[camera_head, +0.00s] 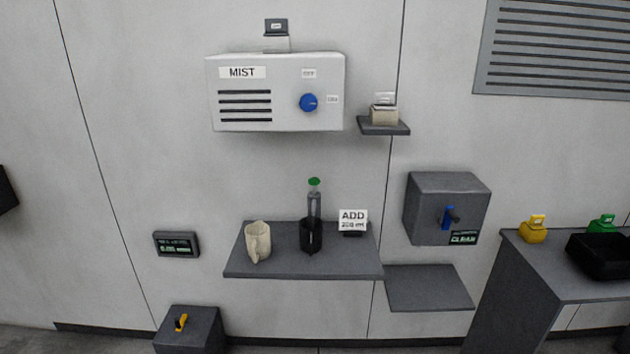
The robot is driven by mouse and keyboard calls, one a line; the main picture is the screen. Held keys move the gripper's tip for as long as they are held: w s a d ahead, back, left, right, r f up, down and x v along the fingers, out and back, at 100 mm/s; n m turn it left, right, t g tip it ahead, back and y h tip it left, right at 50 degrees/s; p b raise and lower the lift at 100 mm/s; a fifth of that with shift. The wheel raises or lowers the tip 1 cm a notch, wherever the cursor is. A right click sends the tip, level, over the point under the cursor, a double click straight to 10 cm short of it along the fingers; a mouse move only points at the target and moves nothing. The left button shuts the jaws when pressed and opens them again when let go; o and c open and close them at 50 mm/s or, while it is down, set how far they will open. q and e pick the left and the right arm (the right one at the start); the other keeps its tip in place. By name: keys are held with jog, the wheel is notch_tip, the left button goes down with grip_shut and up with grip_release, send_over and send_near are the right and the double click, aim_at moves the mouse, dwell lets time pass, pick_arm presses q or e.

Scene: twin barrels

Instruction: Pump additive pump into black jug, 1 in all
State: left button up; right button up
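The black jug (311,238) stands upright on a grey wall shelf (300,270). A clear bottle with a green top (314,183), which looks like the additive pump, stands directly behind it. The jug hides the bottle's lower part, and I cannot tell whether they touch. A white sign reading ADD (353,220) stands to the right of the jug. Neither of my grippers shows in the head view.
A cream jug (258,241) stands left of the black jug on the shelf. Above is a MIST box (275,92) with a blue knob. Right are a grey box with a blue tap (447,208), a lower empty shelf (430,288) and a counter (570,275).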

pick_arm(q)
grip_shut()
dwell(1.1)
